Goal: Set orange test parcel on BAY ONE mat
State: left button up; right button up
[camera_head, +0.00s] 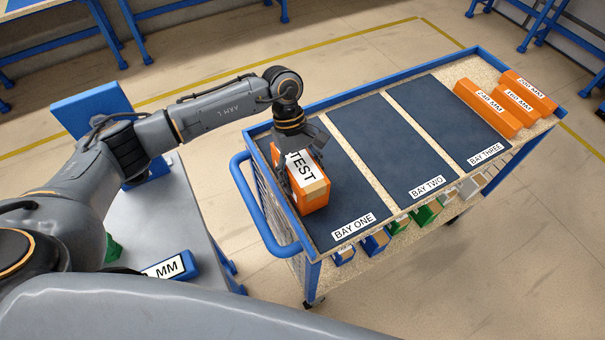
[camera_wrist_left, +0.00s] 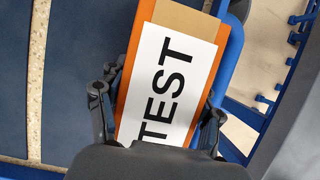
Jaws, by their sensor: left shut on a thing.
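The orange test parcel (camera_head: 315,194) has a white TEST label and a tan patch on top. It is at the left side of the BAY ONE mat (camera_head: 349,190), a dark blue mat on the cart. My left gripper (camera_head: 294,165) is shut on the parcel from above. In the left wrist view the parcel (camera_wrist_left: 168,75) sits between the two fingers (camera_wrist_left: 158,115). I cannot tell whether its underside touches the mat. The mat also shows in the left wrist view (camera_wrist_left: 85,60). My right gripper is out of view.
The cart's BAY TWO mat (camera_head: 420,140) and BAY THREE mat (camera_head: 448,112) are bare. Several orange boxes (camera_head: 487,108) lie at the cart's right end. The blue cart handle (camera_head: 255,215) is left of the parcel. Small coloured bins (camera_head: 425,213) hang below the front edge.

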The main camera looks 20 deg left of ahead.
pick_arm(q)
jog(key=o, duration=1)
jog(key=shift+c, duration=0.2)
jog(key=shift+r+p, duration=0.2)
jog(key=shift+p, duration=0.15)
jog(key=shift+w+a+r+b, duration=0.2)
jog(key=shift+r+b, duration=0.1)
jog(key=shift+b, duration=0.1)
jog(key=b+v, duration=0.3)
jog(key=v, duration=0.7)
jog(key=shift+r, duration=0.25)
jog(key=shift+a+r, duration=0.1)
jog(key=shift+r, duration=0.2)
